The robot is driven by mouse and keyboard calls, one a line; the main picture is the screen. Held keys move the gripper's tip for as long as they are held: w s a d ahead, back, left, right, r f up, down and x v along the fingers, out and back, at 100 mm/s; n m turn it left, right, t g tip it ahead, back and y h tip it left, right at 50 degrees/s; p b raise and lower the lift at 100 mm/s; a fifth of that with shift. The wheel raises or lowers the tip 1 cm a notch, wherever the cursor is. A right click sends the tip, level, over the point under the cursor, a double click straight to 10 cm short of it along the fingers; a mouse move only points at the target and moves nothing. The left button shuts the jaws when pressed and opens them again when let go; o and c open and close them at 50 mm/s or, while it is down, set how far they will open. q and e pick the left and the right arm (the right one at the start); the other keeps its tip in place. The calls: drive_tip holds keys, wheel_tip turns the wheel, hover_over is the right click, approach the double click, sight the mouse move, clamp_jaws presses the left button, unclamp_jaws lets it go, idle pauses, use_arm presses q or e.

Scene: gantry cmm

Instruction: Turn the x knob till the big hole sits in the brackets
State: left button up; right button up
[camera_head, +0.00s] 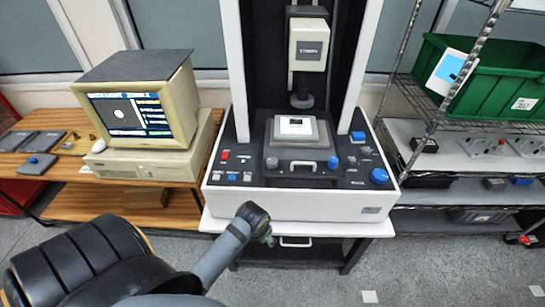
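The measuring machine (300,207) stands in the middle, with a dark control deck. The monitor (130,110) at left shows a pale round spot on a dark picture; brackets are not clear. One grey arm reaches up from the lower left to the machine's front. Its gripper (268,238) is small, mostly hidden, and apart from the knobs. No second gripper shows.
A white part (296,125) lies on the stage under the machine's head (308,45). Red, white and blue buttons (232,176) are at the deck's left. A black ribbed chair-like shape (75,265) fills the lower left. A wire shelf (440,120) with a green bin (490,85) stands right.

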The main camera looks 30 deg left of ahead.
use_arm(q)
drive_tip(key=n+g, duration=0.2)
approach(272, 160)
drive_tip(key=s+d+f, duration=0.1)
drive_tip(key=f, duration=0.1)
drive_tip(key=s+d+f, duration=0.1)
drive_tip(key=s+f, duration=0.1)
drive_tip(key=s+d+f, duration=0.1)
drive_tip(key=f, duration=0.2)
drive_tip(key=shift+s, duration=0.35)
drive_tip(key=w+a+r+n+h, duration=0.15)
drive_tip(key=w+a+r, duration=0.3)
drive_tip(key=r, duration=0.45)
drive_tip(key=shift+n+g+y, duration=0.25)
drive_tip(key=shift+g, duration=0.15)
drive_tip(key=f+b, duration=0.6)
drive_tip(key=w+f+b, duration=0.1)
drive_tip(key=f+b, duration=0.1)
drive_tip(key=f, duration=0.2)
drive_tip(key=shift+d+b, duration=0.35)
drive_tip(key=shift+b, duration=0.05)
drive_tip(key=shift+f, duration=0.3)
drive_tip(key=shift+s, duration=0.1)
